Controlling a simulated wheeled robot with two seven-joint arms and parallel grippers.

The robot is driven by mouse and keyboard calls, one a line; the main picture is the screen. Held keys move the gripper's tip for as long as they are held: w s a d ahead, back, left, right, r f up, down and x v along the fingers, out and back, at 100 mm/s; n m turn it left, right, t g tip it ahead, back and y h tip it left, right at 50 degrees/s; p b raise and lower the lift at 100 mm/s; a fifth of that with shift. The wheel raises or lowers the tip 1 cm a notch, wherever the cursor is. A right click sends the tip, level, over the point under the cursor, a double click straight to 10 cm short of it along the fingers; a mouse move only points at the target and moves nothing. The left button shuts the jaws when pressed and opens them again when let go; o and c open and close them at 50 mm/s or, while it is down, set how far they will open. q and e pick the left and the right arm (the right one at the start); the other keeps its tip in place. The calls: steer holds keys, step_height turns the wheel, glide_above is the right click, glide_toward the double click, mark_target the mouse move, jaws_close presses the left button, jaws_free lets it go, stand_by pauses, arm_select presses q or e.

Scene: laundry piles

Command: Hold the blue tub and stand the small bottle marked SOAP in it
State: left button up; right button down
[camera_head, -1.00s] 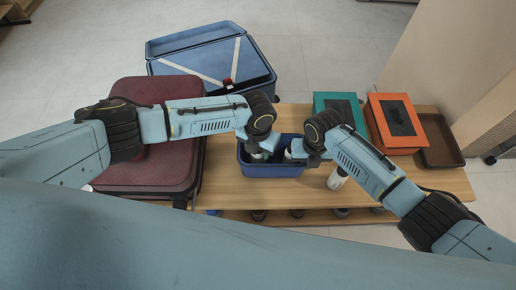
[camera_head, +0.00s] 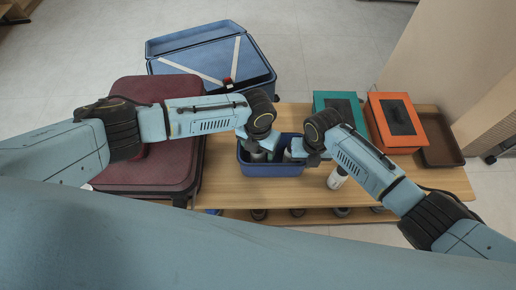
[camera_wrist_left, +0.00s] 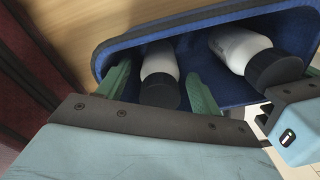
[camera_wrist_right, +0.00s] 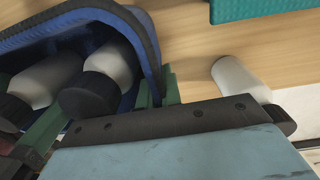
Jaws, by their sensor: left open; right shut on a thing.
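The blue tub (camera_head: 270,170) stands on the wooden table near its front. Two white bottles with dark caps are in it; no label is readable, so I cannot tell which is marked SOAP. My left gripper (camera_head: 262,151) is open over the tub. In the left wrist view its green fingers (camera_wrist_left: 162,92) are on either side of one bottle (camera_wrist_left: 160,68), apart from each other. The other bottle (camera_wrist_left: 240,48) leans beside it. My right gripper (camera_wrist_right: 158,92) is shut on the tub's right wall (camera_wrist_right: 146,45). The arms hide part of the tub in the head view.
Behind are a teal box (camera_head: 324,101), an orange box (camera_head: 398,141) and a brown tray (camera_head: 440,158). A maroon suitcase (camera_head: 150,180) is left; an open blue suitcase (camera_head: 190,45) is behind.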

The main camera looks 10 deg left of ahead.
arm_select(q)
steer(key=shift+r, duration=4.45)
arm_select(e)
steer(key=c, duration=1.5)
jaws_free()
